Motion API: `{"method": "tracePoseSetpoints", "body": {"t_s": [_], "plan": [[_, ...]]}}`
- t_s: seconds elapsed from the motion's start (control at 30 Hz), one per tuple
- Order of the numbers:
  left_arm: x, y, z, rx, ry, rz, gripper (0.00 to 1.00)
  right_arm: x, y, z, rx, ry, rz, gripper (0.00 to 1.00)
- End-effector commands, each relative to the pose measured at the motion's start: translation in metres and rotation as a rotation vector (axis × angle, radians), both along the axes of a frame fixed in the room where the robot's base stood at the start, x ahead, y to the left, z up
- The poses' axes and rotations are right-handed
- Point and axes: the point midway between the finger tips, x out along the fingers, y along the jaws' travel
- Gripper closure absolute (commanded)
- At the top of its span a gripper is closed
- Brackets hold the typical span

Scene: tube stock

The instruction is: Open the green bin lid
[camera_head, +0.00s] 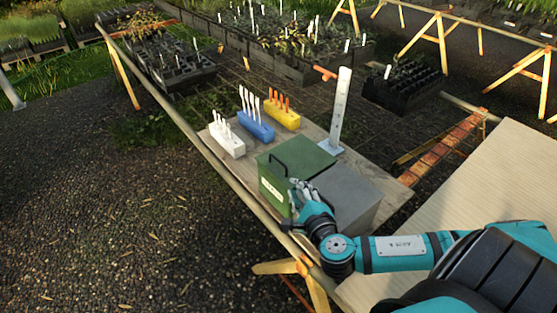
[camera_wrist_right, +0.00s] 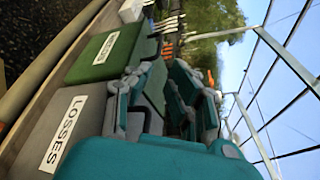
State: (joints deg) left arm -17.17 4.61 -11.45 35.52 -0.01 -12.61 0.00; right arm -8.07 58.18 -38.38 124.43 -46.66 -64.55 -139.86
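The green bin (camera_head: 306,157) stands on the wooden table, its lid down, with a dark handle (camera_head: 278,160) on top. A white label shows on its front. In the right wrist view the green bin (camera_wrist_right: 90,66) is at upper left, partly hidden by my fingers. My right gripper (camera_head: 298,188) is at the front of the green bin, close to the edge beside the grey bin. Its fingers (camera_wrist_right: 160,88) are apart with green surface seen between them, and nothing is held. Whether it touches the bin cannot be told. My left gripper is not in view.
A grey bin (camera_head: 347,190) labelled LOSSES in the wrist view (camera_wrist_right: 38,128) adjoins the green one. White (camera_head: 227,146), blue (camera_head: 258,132) and yellow (camera_head: 284,118) blocks with upright sticks stand behind. A tall white ruler-like post (camera_head: 340,105) stands at the back right.

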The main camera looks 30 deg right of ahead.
Motion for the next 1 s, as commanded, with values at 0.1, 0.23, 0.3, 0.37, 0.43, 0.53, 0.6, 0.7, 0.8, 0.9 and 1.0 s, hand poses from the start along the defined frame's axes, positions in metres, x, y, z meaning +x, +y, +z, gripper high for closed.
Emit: {"method": "tracePoseSetpoints", "body": {"t_s": [0.1,0.23,0.3,0.37,0.43,0.53,0.6,0.7,0.8,0.9,1.0], "plan": [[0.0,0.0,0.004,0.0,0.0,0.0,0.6,0.022,-0.007,-0.003,0.003,-0.003,-0.005,0.81],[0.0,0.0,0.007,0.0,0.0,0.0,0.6,0.05,-0.015,-0.009,0.005,-0.003,-0.005,0.81],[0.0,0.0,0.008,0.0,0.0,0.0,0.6,0.064,-0.019,-0.012,0.005,-0.003,-0.006,0.81],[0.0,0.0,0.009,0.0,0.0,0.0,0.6,0.077,-0.023,-0.015,0.006,-0.002,-0.007,0.81],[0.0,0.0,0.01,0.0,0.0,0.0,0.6,0.091,-0.026,-0.019,0.008,-0.001,-0.007,0.81],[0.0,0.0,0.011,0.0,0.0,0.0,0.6,0.11,-0.032,-0.024,0.008,0.0,-0.007,0.81],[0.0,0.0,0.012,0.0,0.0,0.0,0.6,0.121,-0.035,-0.026,0.008,-0.001,-0.006,0.81],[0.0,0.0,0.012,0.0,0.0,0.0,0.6,0.134,-0.039,-0.03,0.007,0.0,-0.005,0.81],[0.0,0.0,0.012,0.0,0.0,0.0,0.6,0.143,-0.041,-0.033,0.008,0.001,-0.005,0.81],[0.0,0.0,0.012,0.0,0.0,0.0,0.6,0.148,-0.043,-0.033,0.007,0.001,-0.004,0.81],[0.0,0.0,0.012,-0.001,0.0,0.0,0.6,0.149,-0.043,-0.034,0.007,0.001,-0.004,0.81]]}}
